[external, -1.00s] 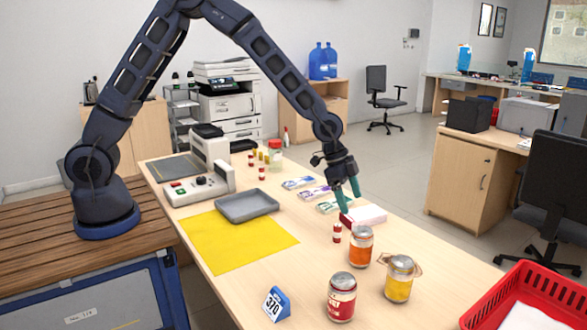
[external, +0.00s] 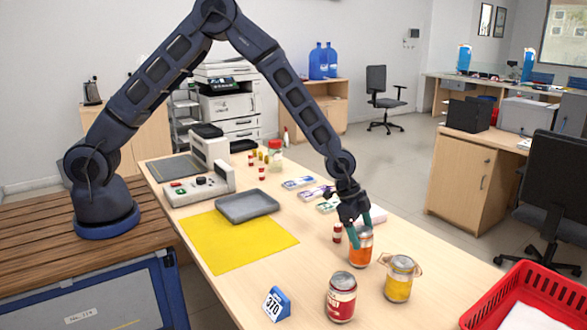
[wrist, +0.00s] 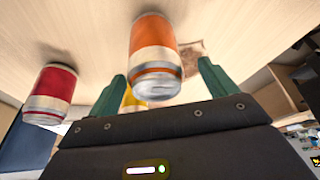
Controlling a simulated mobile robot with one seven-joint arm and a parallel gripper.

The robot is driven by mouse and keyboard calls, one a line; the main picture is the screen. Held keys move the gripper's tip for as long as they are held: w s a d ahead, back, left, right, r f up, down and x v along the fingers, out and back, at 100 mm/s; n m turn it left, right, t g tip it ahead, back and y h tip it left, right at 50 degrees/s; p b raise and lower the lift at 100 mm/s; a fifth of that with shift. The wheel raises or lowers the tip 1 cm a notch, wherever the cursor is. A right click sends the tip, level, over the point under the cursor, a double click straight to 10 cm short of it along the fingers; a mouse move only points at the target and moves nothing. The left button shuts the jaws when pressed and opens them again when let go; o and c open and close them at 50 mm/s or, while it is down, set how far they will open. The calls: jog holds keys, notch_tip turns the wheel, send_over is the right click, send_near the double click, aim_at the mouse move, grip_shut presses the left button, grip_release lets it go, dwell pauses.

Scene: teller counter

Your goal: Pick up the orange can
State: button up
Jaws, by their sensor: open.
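The orange can (external: 361,255) stands upright on the counter in the external view, with my gripper (external: 362,238) at its upper part. In the wrist view the orange can (wrist: 153,50) lies ahead between the two green fingers of my gripper (wrist: 163,88). The fingers are spread, with a visible gap on each side of the can.
A blue number stand (external: 276,304) and a red basket (external: 528,299) are farther off.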

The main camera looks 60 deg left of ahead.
aim_at(365, 244)
jog(key=shift+s+x, duration=0.2)
jog(key=shift+x, duration=1.8)
jog(key=c, duration=1.4)
